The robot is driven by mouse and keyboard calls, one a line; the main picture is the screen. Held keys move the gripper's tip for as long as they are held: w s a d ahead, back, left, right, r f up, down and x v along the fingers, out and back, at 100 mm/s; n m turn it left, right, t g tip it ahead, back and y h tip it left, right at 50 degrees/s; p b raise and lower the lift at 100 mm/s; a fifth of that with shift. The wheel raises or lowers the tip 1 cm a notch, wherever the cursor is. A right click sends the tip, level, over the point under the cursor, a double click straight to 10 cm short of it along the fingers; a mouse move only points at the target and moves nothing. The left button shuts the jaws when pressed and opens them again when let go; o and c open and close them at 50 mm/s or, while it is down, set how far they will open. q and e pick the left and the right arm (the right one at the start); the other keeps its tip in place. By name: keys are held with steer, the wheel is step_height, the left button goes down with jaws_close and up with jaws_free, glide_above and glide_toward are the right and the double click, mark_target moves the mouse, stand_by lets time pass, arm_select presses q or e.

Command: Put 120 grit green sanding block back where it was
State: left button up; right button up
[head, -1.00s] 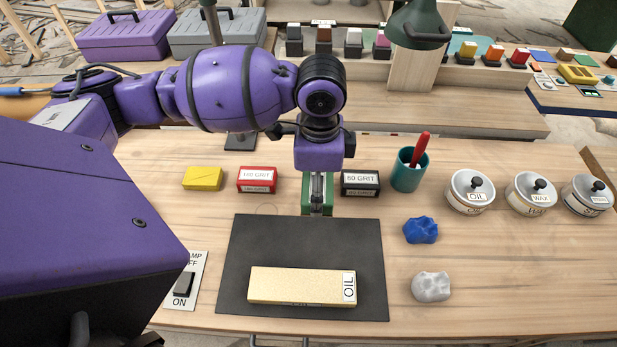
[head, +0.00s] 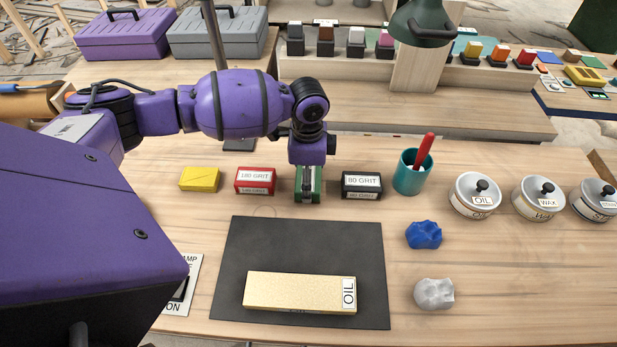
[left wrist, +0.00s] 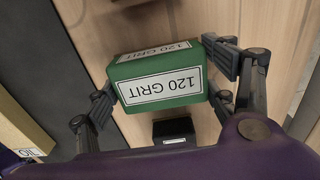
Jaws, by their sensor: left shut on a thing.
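The green 120 grit sanding block (head: 308,185) is between the red 180 grit block (head: 255,181) and the black 80 grit block (head: 361,185), roughly in line with them. My left gripper (head: 308,172) reaches down from above and is shut on the green block. In the left wrist view the block (left wrist: 157,75) shows its 120 GRIT labels, with the fingers (left wrist: 165,85) on its two sides. I cannot tell whether the block touches the bench. My right gripper is not in view.
A dark mat (head: 240,255) with an OIL-labelled board (head: 300,292) lies in front. A yellow block (head: 199,179) stands left of the red one. A teal cup (head: 410,175), lidded tins (head: 478,196), a blue lump (head: 423,235) and a grey lump (head: 434,293) are at right.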

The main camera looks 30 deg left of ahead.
arm_select(q)
steer(key=shift+f, duration=0.15)
steer(key=o, duration=1.2)
steer(key=shift+f, duration=0.1)
step_height(320, 180, up, 12)
steer(key=shift+r+p, duration=0.2)
steer(key=shift+p, duration=0.2)
